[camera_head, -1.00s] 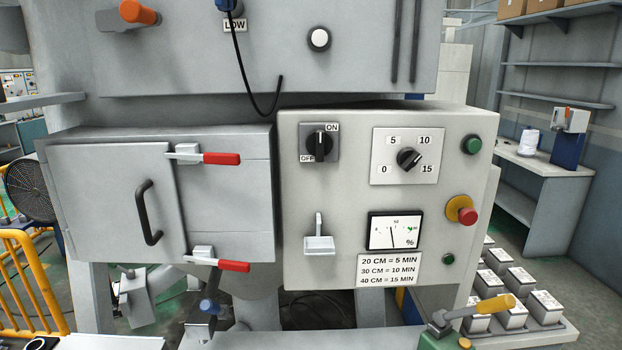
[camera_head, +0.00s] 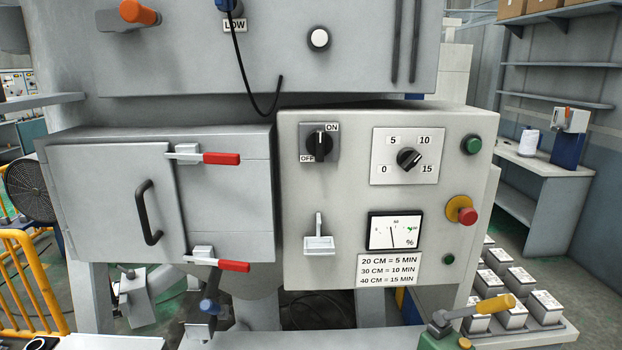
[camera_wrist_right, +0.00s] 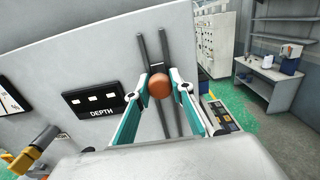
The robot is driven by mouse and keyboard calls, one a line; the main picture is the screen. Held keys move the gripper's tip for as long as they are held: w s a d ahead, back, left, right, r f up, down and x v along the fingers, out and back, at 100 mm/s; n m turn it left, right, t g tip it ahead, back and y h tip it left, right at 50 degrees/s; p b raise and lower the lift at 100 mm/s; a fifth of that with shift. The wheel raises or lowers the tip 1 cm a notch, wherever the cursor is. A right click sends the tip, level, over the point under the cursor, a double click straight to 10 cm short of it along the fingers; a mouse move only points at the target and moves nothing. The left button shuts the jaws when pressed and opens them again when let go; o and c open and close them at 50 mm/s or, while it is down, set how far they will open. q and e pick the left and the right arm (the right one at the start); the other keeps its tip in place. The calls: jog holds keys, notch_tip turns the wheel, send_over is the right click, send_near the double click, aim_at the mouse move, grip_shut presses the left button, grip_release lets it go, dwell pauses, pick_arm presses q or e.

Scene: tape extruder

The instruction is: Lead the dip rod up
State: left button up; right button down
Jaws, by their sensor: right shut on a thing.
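The dip rod's round brown knob (camera_wrist_right: 160,86) shows in the right wrist view, in front of two dark vertical rails (camera_wrist_right: 166,50) on a pale panel. My right gripper (camera_wrist_right: 163,82) has its two teal fingers on either side of the knob and is shut on it. The head view shows the lower part of the two rails (camera_head: 406,40) at the top, but neither the knob nor my right gripper. My left gripper is in neither view.
A black DEPTH display (camera_wrist_right: 95,102) sits left of the rails. In the head view, a control box (camera_head: 345,200) with switches and a dial stands below the rails, beside a grey door with red-handled clamps (camera_head: 220,158). A hanging black cable (camera_head: 244,70) is left of the rails.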

jog(key=shift+r, duration=1.45)
jog(key=c, duration=1.7)
grip_release()
